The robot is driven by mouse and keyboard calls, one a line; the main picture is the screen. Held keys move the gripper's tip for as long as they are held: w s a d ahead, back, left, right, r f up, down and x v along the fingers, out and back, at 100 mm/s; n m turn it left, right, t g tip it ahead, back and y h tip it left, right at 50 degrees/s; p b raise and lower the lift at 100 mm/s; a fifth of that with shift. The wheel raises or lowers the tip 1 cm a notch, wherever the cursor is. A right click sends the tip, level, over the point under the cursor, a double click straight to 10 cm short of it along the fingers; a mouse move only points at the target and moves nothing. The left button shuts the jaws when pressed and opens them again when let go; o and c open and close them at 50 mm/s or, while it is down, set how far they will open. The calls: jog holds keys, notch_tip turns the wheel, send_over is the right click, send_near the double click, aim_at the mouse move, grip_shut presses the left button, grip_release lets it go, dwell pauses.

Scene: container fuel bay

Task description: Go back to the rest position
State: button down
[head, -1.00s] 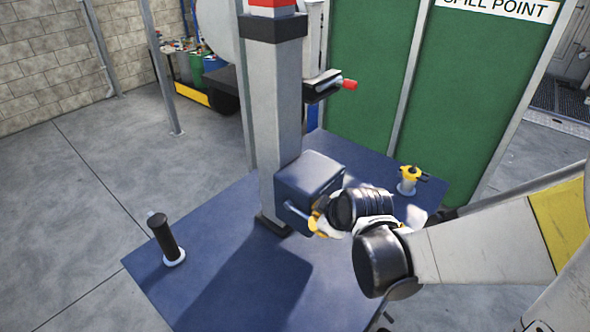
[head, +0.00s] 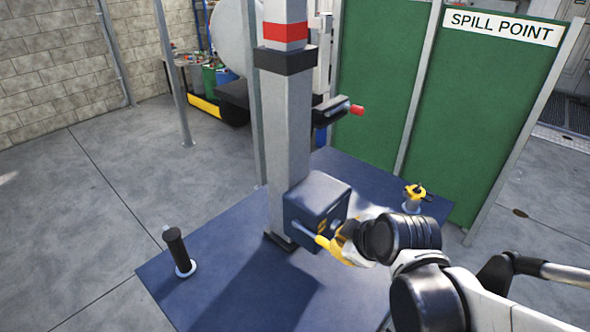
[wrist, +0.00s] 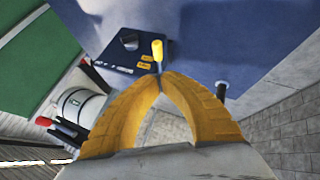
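My gripper (head: 340,243) is in front of the blue box on the grey post, its yellow fingers partly hidden by my wrist. In the wrist view the two curved fingers (wrist: 160,78) meet at their tips with nothing visible between them. The box (head: 312,207) has a lever with a yellow grip (head: 322,241), close to the fingertips. The yellow grip (wrist: 157,50) shows just beyond the tips in the wrist view. I cannot tell whether they touch.
The grey post (head: 287,140) rises from a blue base plate (head: 225,275). A black upright handle (head: 176,250) stands at left, a yellow-topped fitting (head: 413,197) at right. A red-tipped lever (head: 356,110) projects from the post. Green panels (head: 480,110) stand behind; grey floor at left is open.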

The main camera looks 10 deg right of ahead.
jog(key=s+a+f+m+b, duration=0.1)
jog(key=s+f+m+b, duration=0.2)
jog(key=f+b, duration=0.7)
jog(key=s+a+f+m+g+b, duration=0.1)
jog(key=s+f+m+b, duration=0.2)
jog(key=f+m+b, duration=0.3)
notch_tip(320, 180, down, 4)
jog(key=b, duration=0.9)
jog(key=shift+s+a+h+b, duration=0.15)
jog(key=shift+a+h+b, duration=0.15)
jog(key=shift+b, duration=0.05)
